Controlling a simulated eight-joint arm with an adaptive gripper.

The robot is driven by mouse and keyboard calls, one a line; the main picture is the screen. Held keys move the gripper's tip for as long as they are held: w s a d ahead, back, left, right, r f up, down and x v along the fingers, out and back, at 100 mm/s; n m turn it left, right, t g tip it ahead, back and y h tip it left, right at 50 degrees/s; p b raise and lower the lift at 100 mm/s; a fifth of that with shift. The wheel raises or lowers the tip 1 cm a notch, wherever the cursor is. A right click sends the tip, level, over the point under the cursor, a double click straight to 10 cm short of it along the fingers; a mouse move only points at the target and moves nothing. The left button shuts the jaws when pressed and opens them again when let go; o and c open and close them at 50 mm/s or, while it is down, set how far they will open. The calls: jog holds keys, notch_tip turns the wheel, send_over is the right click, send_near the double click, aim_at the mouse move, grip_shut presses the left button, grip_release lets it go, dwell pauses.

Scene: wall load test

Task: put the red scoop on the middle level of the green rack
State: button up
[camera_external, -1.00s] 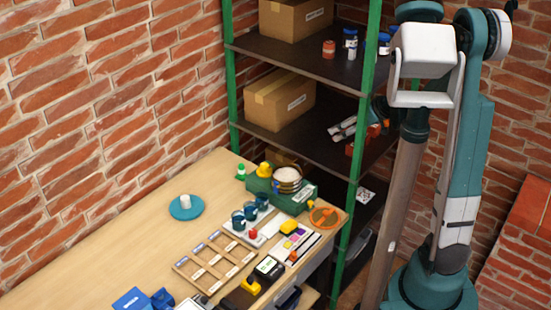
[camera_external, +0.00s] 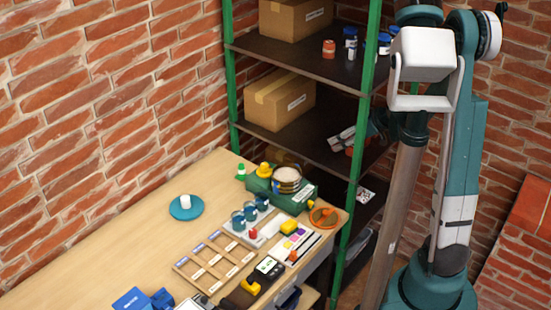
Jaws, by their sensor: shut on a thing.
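The green rack (camera_external: 233,100) stands behind the table, with dark shelves between green posts. Its middle level (camera_external: 305,147) holds a cardboard box (camera_external: 280,100) on the left and small grey items (camera_external: 342,138) on the right. My gripper (camera_external: 380,125) is at the right end of this level, mostly hidden behind the front green post and my arm. Its fingertips do not show clearly. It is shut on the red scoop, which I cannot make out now. A small reddish item (camera_external: 352,151) shows beside the post; I cannot tell what it is.
The upper shelf (camera_external: 300,58) carries a box (camera_external: 295,18), a red jar (camera_external: 329,48) and blue-lidded jars (camera_external: 350,37). The table (camera_external: 110,240) below holds a green caddy (camera_external: 262,186), blue cups and a wooden tray. The shelf between box and grey items looks clear.

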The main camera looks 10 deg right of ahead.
jog(key=shift+f, duration=0.95)
jog(key=shift+f, duration=0.15)
jog(key=o, duration=0.9)
jog(key=shift+r, duration=0.25)
jog(key=shift+p+v, duration=0.7)
jog(key=shift+v, duration=5.25)
